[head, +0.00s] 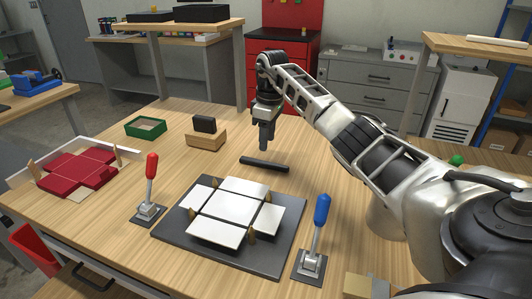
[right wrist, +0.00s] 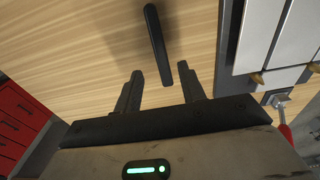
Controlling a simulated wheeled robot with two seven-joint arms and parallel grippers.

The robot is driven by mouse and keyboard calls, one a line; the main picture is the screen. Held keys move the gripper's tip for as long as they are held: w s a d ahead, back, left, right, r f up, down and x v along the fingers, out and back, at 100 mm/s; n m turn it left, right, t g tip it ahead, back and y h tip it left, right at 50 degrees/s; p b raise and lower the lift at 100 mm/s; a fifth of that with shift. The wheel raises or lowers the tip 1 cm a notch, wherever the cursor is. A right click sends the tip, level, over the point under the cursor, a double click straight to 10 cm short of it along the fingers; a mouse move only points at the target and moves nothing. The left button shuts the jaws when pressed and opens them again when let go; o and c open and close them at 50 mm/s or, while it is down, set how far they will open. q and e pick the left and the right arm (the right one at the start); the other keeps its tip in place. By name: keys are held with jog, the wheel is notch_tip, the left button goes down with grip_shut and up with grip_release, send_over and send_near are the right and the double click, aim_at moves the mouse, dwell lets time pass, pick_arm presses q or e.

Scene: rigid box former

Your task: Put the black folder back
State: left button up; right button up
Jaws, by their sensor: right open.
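The black folder (head: 264,164) is a slim dark bar lying on the wooden table, just behind the dark plate. It also shows in the right wrist view (right wrist: 156,45), ahead of my fingers. My right gripper (head: 267,143) points down above the table, close behind the folder and apart from it. Its two fingers are spread with nothing between them (right wrist: 159,78). My left gripper is not in view.
A dark plate (head: 167,229) carries white panels (head: 232,209). A red-knobbed lever (head: 150,180) and a blue-knobbed lever (head: 320,214) flank it. Behind are a wooden block (head: 207,139) with a black piece (head: 204,123) and a green tray (head: 146,128). Red blanks (head: 78,169) lie at left.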

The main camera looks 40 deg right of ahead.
notch_tip(320, 180, up, 5)
jog(key=shift+s+r, duration=0.1)
jog(key=shift+s, duration=0.05)
dwell(0.6)
